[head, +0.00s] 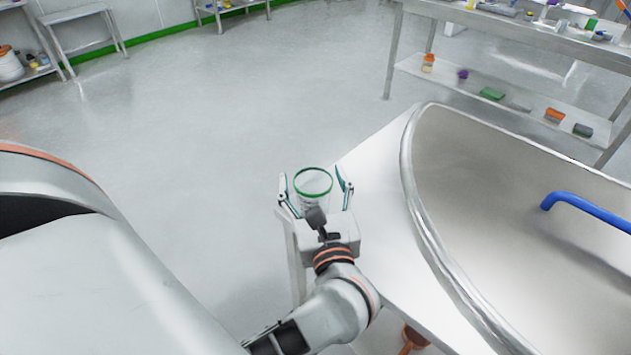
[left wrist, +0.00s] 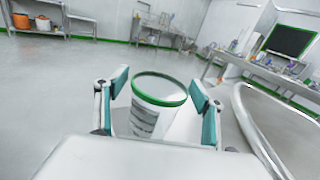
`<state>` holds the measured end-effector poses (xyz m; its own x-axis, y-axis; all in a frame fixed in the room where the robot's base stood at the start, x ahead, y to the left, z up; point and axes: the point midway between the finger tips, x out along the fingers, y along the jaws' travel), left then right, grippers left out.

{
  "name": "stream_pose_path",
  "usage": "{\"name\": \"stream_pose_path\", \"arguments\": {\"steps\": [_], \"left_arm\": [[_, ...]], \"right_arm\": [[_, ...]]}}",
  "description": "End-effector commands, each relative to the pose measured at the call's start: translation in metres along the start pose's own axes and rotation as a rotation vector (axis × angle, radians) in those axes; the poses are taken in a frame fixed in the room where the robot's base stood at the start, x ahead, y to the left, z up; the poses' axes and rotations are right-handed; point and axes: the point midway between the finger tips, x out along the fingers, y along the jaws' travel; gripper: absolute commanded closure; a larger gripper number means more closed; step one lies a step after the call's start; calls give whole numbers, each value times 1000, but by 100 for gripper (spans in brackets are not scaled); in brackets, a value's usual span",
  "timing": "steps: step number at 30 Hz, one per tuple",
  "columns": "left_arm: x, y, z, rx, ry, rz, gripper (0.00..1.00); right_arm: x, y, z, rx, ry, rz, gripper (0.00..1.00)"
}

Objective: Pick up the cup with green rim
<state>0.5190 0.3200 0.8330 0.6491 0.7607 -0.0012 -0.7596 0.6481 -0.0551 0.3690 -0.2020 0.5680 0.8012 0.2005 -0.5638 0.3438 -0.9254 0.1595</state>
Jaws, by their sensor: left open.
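The cup with green rim (head: 313,182) stands upright near the left corner of a white table (head: 375,165). In the left wrist view the cup (left wrist: 157,108) is white with printed dark lines on its side and a green rim. My left gripper (head: 316,186) is open, with one finger on each side of the cup. In the left wrist view its teal-padded fingers (left wrist: 159,105) flank the cup, and I cannot tell whether either touches it. The cup's lower part is hidden by the gripper. My right gripper is not in view.
A large steel basin (head: 520,230) with a blue handle (head: 585,208) fills the right side, close beside the cup. A shelved bench (head: 500,90) with small items stands at the back right. The floor (head: 230,110) to the left and behind is open.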

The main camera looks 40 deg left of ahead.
Motion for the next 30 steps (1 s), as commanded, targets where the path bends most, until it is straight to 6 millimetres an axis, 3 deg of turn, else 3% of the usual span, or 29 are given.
{"name": "stream_pose_path", "arguments": {"steps": [5, 9, 22, 30], "left_arm": [[0, 0, 0, 0, 1, 0, 34], [0, 0, 0, 0, 1, 0, 70], [0, 0, 4, -2, 0, 0, 70], [0, -3, 39, -11, -6, -1, 70]], "right_arm": [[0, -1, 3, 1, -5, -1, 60], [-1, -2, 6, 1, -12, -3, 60], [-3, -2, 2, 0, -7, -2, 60], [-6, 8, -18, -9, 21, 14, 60]]}}
